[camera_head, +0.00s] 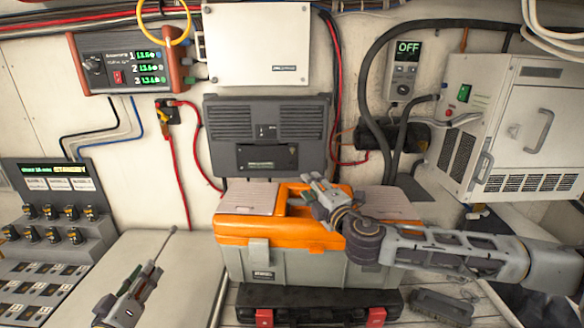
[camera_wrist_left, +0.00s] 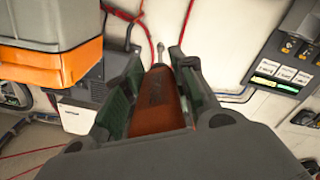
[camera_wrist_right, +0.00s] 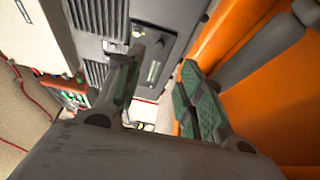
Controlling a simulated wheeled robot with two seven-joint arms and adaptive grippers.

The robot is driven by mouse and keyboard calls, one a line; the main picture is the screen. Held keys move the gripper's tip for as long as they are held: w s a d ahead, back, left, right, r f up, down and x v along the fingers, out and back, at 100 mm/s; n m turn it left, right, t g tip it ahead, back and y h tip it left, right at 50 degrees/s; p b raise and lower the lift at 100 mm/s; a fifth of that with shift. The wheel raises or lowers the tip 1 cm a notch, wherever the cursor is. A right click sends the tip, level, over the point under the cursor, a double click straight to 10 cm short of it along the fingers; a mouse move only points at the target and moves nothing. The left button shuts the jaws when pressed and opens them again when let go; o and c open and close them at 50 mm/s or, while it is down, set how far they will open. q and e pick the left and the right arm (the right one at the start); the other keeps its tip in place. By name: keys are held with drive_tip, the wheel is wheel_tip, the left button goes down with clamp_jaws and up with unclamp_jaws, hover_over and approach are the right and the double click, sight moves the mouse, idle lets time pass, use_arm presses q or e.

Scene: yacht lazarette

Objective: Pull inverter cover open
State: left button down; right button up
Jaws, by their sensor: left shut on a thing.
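A white cabinet (camera_head: 475,110) at the right of the head view has a closed front door with a grey pull handle (camera_head: 539,130). A dark grey vented box (camera_head: 268,125) with a small lower panel is on the middle wall; I cannot read which is the inverter. My left gripper (camera_head: 130,290) is at the lower left, far from both. It is shut on a screwdriver-like tool (camera_wrist_left: 158,100) with a red-brown handle and thin metal shaft. My right gripper (camera_head: 314,190) is above the orange toolbox, below the grey box. Its fingers (camera_wrist_right: 160,75) are apart and empty.
The orange-lidded toolbox (camera_head: 232,235) stands closed on a black case (camera_head: 290,300). A white wall box (camera_head: 257,45), a red-sided display unit (camera_head: 130,60) and an OFF switch (camera_head: 404,70) are above. Hoses and cables hang nearby. A switch panel (camera_head: 50,215) is left; a pale surface (camera_head: 170,270) is clear.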

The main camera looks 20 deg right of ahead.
sight(292, 167)
use_arm(q)
drive_tip(key=shift+w, duration=0.5)
use_arm(e)
drive_tip(key=shift+w, duration=0.5)
use_arm(q)
drive_tip(key=shift+s+r, duration=0.1)
use_arm(e)
drive_tip(key=shift+s, duration=0.1)
drive_tip(key=shift+w, duration=0.2)
